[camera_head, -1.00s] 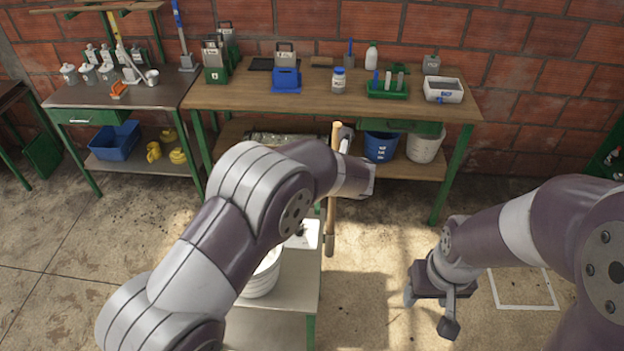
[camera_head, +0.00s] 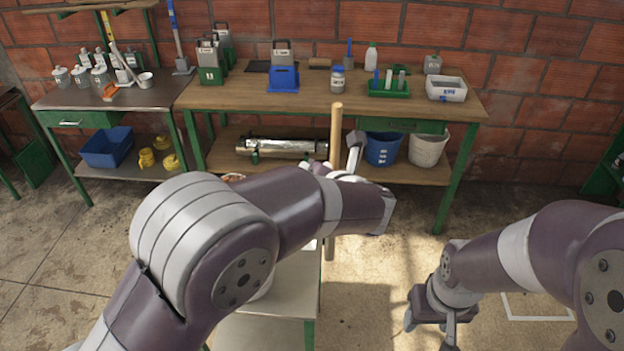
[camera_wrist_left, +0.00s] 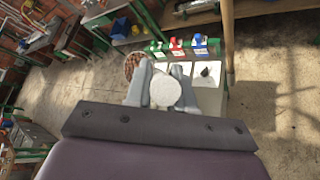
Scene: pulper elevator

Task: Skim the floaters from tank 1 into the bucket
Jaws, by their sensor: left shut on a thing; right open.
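A long wooden pole (camera_head: 335,140) stands nearly upright in the middle of the head view, partly covered by my left arm. My left gripper (camera_head: 347,158) is at the pole and shut on it; its fingers are partly hidden. In the left wrist view, a pale round shape fills the gap between the fingers (camera_wrist_left: 164,88). A round vessel with reddish-brown contents (camera_wrist_left: 137,66) shows beyond them. A white bucket below my left arm is mostly hidden. Tank 1 cannot be made out by label. My right gripper (camera_head: 430,325) is open and empty above the floor.
A low table (camera_head: 285,290) lies under my left arm. The bench (camera_head: 320,101) behind holds containers and a green tray (camera_head: 388,90). A blue bucket (camera_head: 382,148) and a whitish bucket (camera_head: 428,150) stand on its lower shelf. The floor at right is mostly clear.

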